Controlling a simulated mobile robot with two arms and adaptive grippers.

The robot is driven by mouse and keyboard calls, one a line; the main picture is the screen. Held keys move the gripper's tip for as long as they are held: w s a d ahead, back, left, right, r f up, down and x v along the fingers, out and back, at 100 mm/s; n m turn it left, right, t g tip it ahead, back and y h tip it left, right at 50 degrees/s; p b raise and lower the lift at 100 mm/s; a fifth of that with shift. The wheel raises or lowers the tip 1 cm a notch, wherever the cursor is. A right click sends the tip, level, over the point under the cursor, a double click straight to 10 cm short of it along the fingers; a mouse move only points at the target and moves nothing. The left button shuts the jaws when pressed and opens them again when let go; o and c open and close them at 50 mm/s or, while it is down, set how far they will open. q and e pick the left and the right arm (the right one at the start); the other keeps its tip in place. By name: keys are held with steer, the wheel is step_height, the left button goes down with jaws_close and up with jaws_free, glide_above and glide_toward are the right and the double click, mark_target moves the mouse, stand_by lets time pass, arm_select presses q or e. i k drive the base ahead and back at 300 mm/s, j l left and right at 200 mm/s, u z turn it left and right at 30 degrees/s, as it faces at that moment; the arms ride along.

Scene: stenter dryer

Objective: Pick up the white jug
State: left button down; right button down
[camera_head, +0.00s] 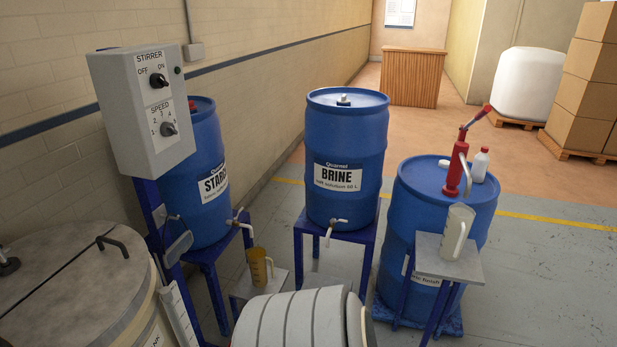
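The white jug (458,232) stands upright on a small grey-topped stand (432,262) with blue legs, at the right. Its handle is on the right side, facing the camera. It stands in front of a blue drum (405,225) fitted with a red hand pump (459,172).
An amber jug (258,267) stands on a low stand under the STARCH drum's tap (240,225). The BRINE drum (345,150) stands on a blue frame in the middle. A stirrer control box (145,110) and round lidded vat (70,275) are left. Floor at right is clear.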

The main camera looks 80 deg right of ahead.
mark_target(456, 237)
steer(key=z, duration=3.75)
steer(key=u, duration=4.35)
steer(key=z, duration=4.35)
